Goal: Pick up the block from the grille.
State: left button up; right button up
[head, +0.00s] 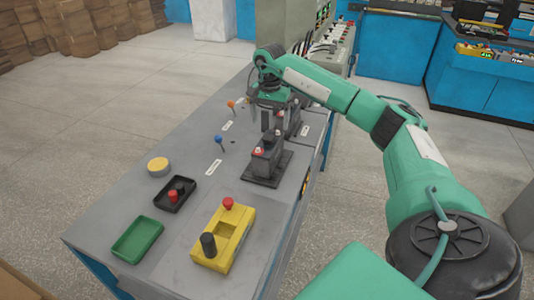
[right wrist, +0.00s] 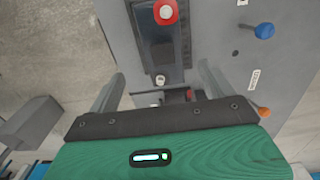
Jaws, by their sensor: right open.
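A dark grey block (head: 264,161) with a red terminal on top stands upright on a flat black base (head: 262,181) on the grey bench. I take the base for the grille; its slots are too small to make out. In the right wrist view the block (right wrist: 160,48) shows from above, with the red terminal and a pale one. My right gripper (head: 266,122) is open and points down, just beyond the block in the head view. In the right wrist view its two fingers (right wrist: 159,85) are spread either side of the pale-terminal end, with nothing gripped. My left gripper is out of view.
A second dark unit (head: 294,122) stands behind the gripper. Blue (head: 219,139) and orange (head: 231,104) knobs stand to the left. A yellow box (head: 224,240), black tray (head: 175,194), green tray (head: 137,239) and yellow disc (head: 158,166) occupy the near bench.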

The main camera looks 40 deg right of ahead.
aim_at(269, 138)
notch_tip(269, 138, down, 7)
jog(key=shift+a+f+p, duration=0.1)
jog(key=shift+f+p, duration=0.1)
jog(key=shift+p, duration=0.2)
jog(key=f+p, duration=0.1)
jog(key=f, duration=0.3)
jog(key=shift+w+f, duration=0.2)
jog(key=shift+f, duration=0.3)
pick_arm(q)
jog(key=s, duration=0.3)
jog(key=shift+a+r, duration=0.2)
pick_arm(e)
jog(key=shift+c, duration=0.5)
jog(key=c, duration=1.1)
grip_shut()
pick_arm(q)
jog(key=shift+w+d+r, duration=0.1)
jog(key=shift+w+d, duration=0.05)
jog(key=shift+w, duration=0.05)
pick_arm(e)
jog(key=shift+w+r, duration=0.15)
